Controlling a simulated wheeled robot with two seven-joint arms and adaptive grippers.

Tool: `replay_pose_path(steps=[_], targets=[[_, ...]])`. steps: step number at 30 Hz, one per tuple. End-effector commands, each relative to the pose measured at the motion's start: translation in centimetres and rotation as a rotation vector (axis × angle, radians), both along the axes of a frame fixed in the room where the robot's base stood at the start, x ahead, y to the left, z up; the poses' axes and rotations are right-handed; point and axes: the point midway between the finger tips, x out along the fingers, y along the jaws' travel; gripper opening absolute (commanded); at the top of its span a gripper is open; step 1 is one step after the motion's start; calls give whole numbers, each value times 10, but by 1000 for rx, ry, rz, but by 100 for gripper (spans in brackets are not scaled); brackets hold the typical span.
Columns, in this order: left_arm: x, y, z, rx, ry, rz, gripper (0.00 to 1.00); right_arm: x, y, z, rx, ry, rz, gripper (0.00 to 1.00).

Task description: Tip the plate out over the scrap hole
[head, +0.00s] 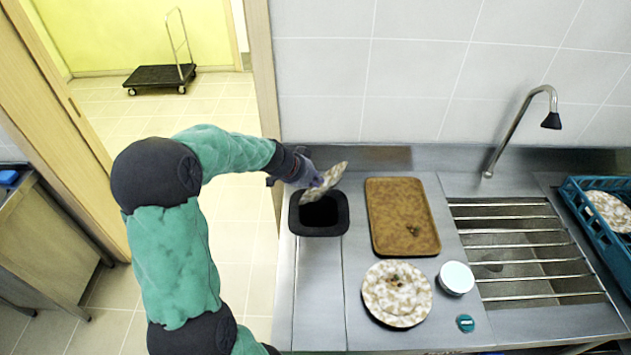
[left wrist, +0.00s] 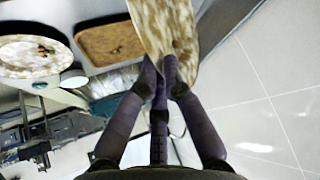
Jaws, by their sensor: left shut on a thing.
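My left gripper (head: 314,182) is shut on the edge of a mottled brown-and-white plate (head: 331,178). It holds the plate steeply tilted above the black-rimmed scrap hole (head: 320,212), near its back side. The left wrist view shows the held plate (left wrist: 176,28) between the fingertips (left wrist: 162,70), with no scraps visible on the part that shows; part of its face is hidden. A second mottled plate (head: 397,293) lies flat on the counter with dark scraps in its middle. My right gripper is not in view.
A brown tray (head: 403,215) with a small dark scrap lies right of the hole. A white round tub (head: 456,277) and a small teal item (head: 465,323) lie near the second plate. A barred sink (head: 525,240), tap (head: 522,125) and blue rack (head: 600,220) are farther right.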

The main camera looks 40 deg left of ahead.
Motion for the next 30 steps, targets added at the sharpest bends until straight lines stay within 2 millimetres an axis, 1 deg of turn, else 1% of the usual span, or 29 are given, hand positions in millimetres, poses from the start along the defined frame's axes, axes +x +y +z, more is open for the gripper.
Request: replay_pose_path(steps=[7, 11, 17, 24, 30], targets=[[0, 0, 1, 3, -2, 1, 0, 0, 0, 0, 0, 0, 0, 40], [1, 0, -2, 12, 0, 2, 0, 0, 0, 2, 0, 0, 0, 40], [4, -2, -16, 74, 8, 13, 0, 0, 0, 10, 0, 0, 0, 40], [6, -6, -36, 187, 15, 24, 0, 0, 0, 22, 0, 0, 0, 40], [6, -10, -49, 283, 12, 28, 0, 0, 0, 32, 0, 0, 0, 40]])
